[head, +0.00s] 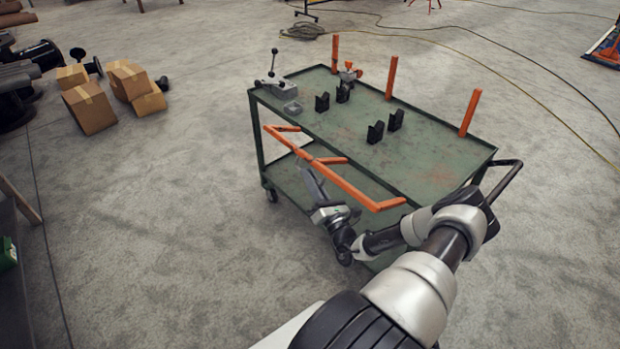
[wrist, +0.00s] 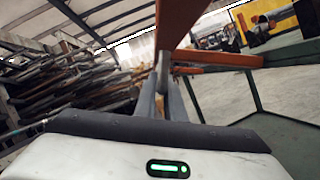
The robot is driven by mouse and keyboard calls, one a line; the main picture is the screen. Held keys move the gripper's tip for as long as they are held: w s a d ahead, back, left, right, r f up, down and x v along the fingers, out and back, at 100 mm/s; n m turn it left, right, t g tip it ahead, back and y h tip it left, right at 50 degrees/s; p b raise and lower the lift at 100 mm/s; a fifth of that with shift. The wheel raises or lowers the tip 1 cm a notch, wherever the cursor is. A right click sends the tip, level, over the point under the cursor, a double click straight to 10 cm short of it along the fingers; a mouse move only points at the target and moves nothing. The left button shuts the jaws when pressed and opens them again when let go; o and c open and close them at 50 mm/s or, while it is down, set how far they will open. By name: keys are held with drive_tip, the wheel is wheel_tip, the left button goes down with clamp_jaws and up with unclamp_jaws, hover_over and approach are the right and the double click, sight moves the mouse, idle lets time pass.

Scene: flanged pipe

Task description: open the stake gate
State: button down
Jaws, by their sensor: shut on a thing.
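The stake gate is an orange frame (head: 345,186) along the near long side of the green cart. Its long rail stands out from the cart's edge, and short orange posts run from it back toward the cart, lying roughly level with the top. My gripper (head: 307,163) reaches up from below to the middle of the rail and is shut on it. In the wrist view the orange rail (wrist: 178,22) runs up from between my fingers (wrist: 163,85), with an orange post (wrist: 218,58) going off to the right. The fingertips' contact is partly hidden by the rail.
The green cart top (head: 440,165) carries black V-shaped supports (head: 375,132), a grey toggle clamp (head: 271,78) and a red-orange fitting (head: 350,72). Upright orange stakes (head: 391,77) line its far side. Cardboard boxes (head: 90,108) lie left; the floor between is clear.

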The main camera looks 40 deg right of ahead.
drive_tip(key=shift+r, duration=0.1)
drive_tip(key=c, duration=1.8)
unclamp_jaws()
drive_tip(key=shift+c, duration=0.2)
drive_tip(key=v, duration=1.7)
drive_tip(key=shift+s+p, duration=0.25)
drive_tip(key=shift+p, duration=0.1)
